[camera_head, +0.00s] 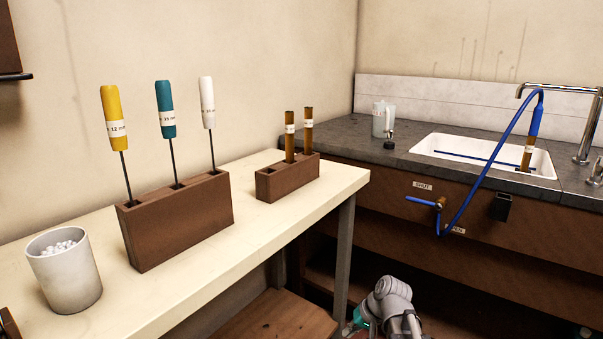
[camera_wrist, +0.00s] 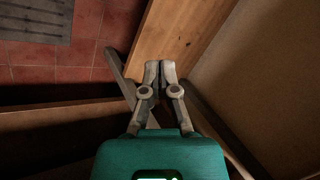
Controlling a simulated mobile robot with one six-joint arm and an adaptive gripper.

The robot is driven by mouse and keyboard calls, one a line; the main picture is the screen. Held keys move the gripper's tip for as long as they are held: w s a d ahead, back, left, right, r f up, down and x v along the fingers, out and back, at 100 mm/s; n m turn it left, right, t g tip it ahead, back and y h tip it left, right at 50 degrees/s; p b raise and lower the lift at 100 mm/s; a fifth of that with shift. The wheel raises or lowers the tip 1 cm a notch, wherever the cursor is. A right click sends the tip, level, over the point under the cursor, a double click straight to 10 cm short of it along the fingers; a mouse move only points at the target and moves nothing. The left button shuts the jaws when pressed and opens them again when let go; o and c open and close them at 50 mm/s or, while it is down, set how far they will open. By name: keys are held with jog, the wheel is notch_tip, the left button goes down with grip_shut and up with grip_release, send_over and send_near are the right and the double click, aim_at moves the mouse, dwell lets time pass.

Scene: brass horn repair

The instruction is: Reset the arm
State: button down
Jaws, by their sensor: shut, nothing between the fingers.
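My gripper (camera_wrist: 160,72) is in the wrist view with its two fingers together, shut and empty. It points toward a wooden board and the floor area below the bench. In the head view part of my arm shows low in the picture, right of the bench leg, and the fingers are hidden there.
A cream bench (camera_head: 240,248) holds a white cup (camera_head: 66,278), a brown block (camera_head: 180,222) with three handled tools, and a smaller block (camera_head: 287,179) with two brown tubes. At right, a counter (camera_head: 365,140) has a sink (camera_head: 470,146) and blue hose (camera_head: 483,180). A wooden shelf (camera_head: 275,318) sits below.

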jog(key=s+d+r+n+g+h+p, duration=0.1)
jog(key=s+d+r+g+h+p, duration=0.2)
jog(key=s+h+p, duration=0.4)
notch_tip(320, 180, up, 37)
jog(key=d+t+y+p, duration=0.1)
jog(key=p, duration=3.3)
jog(key=shift+s+p, duration=0.3)
jog(key=shift+p, duration=0.05)
